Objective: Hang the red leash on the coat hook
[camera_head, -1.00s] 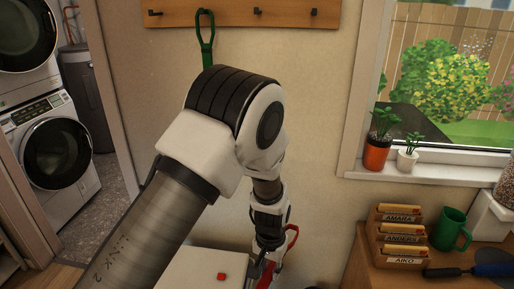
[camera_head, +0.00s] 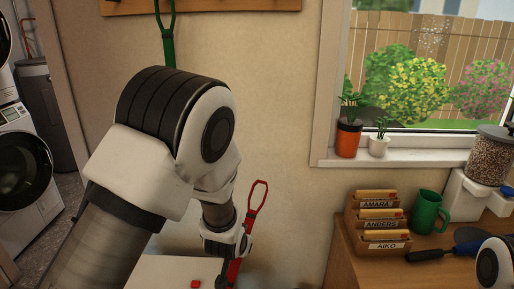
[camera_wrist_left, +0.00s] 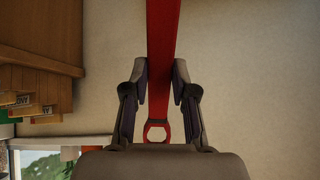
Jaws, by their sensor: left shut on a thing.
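The red leash (camera_head: 250,222) is held in my left gripper (camera_head: 234,262) in front of the wall, its loop end pointing up above the fingers. In the left wrist view the red strap (camera_wrist_left: 162,35) runs between the fingers (camera_wrist_left: 160,72), and its loop (camera_wrist_left: 157,130) shows near the gripper body. The left gripper is shut on the strap. The wooden coat hook board (camera_head: 230,5) is at the top edge, partly cut off, above and apart from the leash. A green leash (camera_head: 168,45) hangs from it.
A window sill (camera_head: 410,158) with plants is at right. A white surface (camera_head: 165,272) lies low in front. Wall between is clear.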

